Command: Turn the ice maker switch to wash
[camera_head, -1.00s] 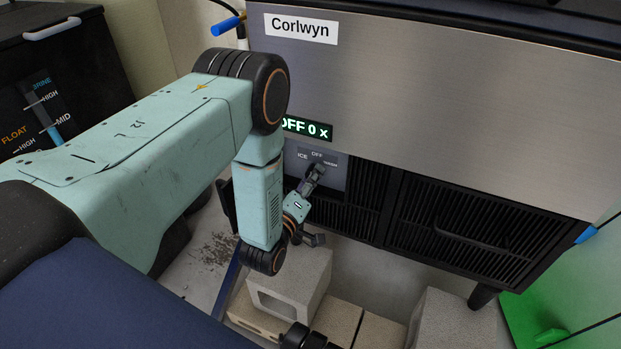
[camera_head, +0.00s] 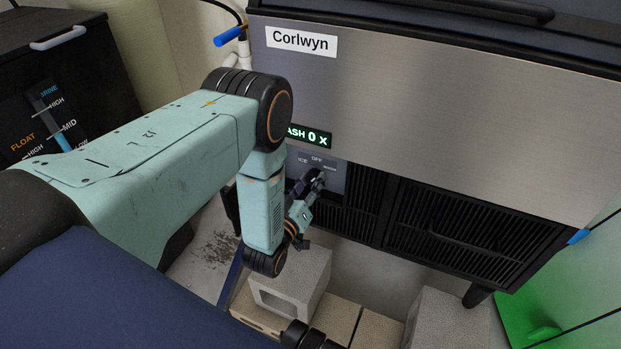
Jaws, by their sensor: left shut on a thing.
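The ice maker (camera_head: 440,115) is a large steel-fronted machine labelled Corlwyn. Its small switch panel (camera_head: 330,166) carries the words ICE, OFF and WASH. My left gripper (camera_head: 314,181) is at this panel, shut on the switch knob, which it mostly hides. The green display (camera_head: 313,136) above the panel reads "ASH 0 x", with its left end hidden behind my left arm. My right gripper does not show.
Black vent grilles (camera_head: 465,232) fill the lower front of the ice maker. Concrete blocks (camera_head: 290,283) stand on the floor below. A black bin with a float gauge (camera_head: 62,125) stands at the left. A green panel (camera_head: 530,305) is at the lower right.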

